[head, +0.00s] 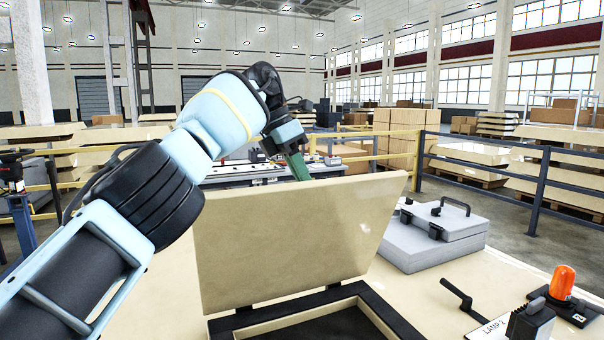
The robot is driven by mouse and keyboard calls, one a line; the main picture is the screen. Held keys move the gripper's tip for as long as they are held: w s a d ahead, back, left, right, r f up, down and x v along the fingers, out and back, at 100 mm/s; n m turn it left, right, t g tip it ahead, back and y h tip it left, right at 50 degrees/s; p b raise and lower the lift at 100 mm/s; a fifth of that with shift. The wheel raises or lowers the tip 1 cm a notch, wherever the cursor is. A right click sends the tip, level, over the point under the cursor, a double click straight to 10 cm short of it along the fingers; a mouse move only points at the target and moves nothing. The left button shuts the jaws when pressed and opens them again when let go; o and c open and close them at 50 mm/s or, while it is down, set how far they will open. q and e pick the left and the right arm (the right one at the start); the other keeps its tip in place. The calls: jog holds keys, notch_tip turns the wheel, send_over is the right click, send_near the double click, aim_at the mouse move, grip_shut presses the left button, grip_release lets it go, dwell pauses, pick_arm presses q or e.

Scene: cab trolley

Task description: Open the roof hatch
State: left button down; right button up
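The roof hatch lid (285,240) is a cream panel standing raised, close to upright, on the far side of its dark-framed opening (385,318). My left arm comes in from the left and bends over the lid's upper left part. My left gripper (299,165) is at the lid's top edge, with a green part reaching down to or behind that edge. Its fingertips are hidden, so I cannot tell whether it touches the lid or is open or shut. The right gripper is not in view.
A grey case (432,240) with a black handle lies right of the lid. An orange lamp (562,282), a black lever (462,298) and a "LAMP 2" label (495,328) are at the front right. A railing (540,185) stands behind. The cream surface between case and lamp is mostly clear.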

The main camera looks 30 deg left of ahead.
pick_arm(q)
jog(key=shift+w+a+f, duration=0.1)
jog(key=shift+a+f, duration=0.15)
jog(key=shift+f, duration=0.25)
jog(key=shift+w+a+f, duration=0.1)
jog(key=shift+a+f, duration=0.1)
jog(key=shift+f, duration=0.3)
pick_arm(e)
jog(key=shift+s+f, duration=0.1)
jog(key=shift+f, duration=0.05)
pick_arm(q)
jog(key=c, duration=1.8)
grip_release()
jog(key=o, duration=0.3)
jog(key=shift+w+a+f, duration=0.1)
jog(key=shift+w+a, duration=0.1)
jog(key=shift+a, duration=0.05)
jog(key=shift+o, duration=0.2)
jog(key=shift+d+r, duration=0.25)
jog(key=shift+r, duration=0.1)
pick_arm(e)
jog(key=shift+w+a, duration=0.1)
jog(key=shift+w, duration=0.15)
pick_arm(q)
jog(key=shift+r, duration=0.1)
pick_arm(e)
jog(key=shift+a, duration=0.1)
